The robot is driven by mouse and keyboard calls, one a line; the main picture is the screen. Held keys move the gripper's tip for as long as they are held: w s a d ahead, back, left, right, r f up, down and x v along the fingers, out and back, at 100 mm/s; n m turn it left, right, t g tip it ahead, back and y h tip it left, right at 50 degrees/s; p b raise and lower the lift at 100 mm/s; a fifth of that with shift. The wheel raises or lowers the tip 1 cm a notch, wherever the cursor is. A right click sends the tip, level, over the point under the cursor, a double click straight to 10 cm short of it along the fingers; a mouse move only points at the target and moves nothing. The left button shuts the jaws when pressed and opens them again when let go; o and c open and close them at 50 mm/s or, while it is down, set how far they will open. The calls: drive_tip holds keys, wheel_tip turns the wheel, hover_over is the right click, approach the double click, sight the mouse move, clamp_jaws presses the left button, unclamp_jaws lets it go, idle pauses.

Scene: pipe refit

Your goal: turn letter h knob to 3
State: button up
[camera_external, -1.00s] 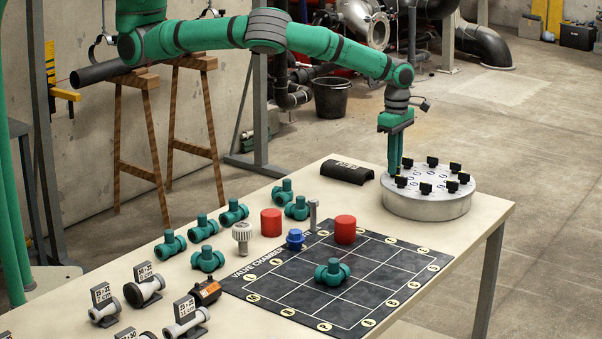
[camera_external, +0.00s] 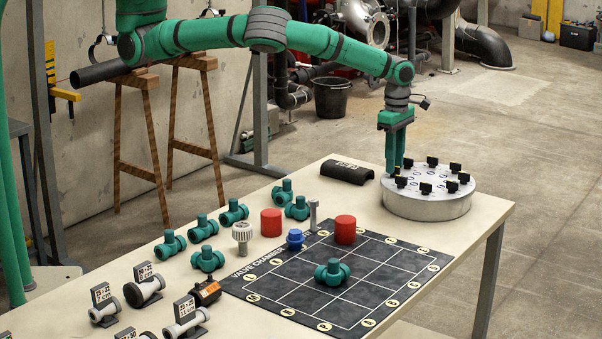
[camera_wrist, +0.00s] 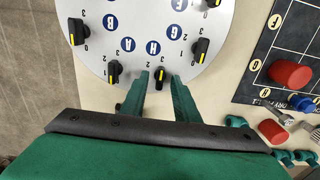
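The round silver dial plate (camera_external: 425,205) stands on the far right end of the table, with black knobs around its top. In the wrist view, the blue H label (camera_wrist: 153,47) is on the plate (camera_wrist: 140,10). The H knob (camera_wrist: 160,75) is black with a yellow pointer line, just below that label. My gripper (camera_wrist: 161,80) is open, with one finger on each side of the H knob and a small gap visible. I cannot tell its exact number. In the external view, my gripper (camera_external: 396,168) points down at the plate's left edge, partly hiding the knob there.
In the wrist view, the A knob (camera_wrist: 114,72) and G knob (camera_wrist: 202,50) stand close to either side of my fingers. A black half-pipe piece (camera_external: 347,172) lies left of the plate. The dark grid mat (camera_external: 385,300), red cylinders and green fittings lie nearer.

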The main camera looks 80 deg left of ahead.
wheel_tip(320, 180, up, 10)
idle(0.4)
drive_tip(key=shift+r, duration=0.1)
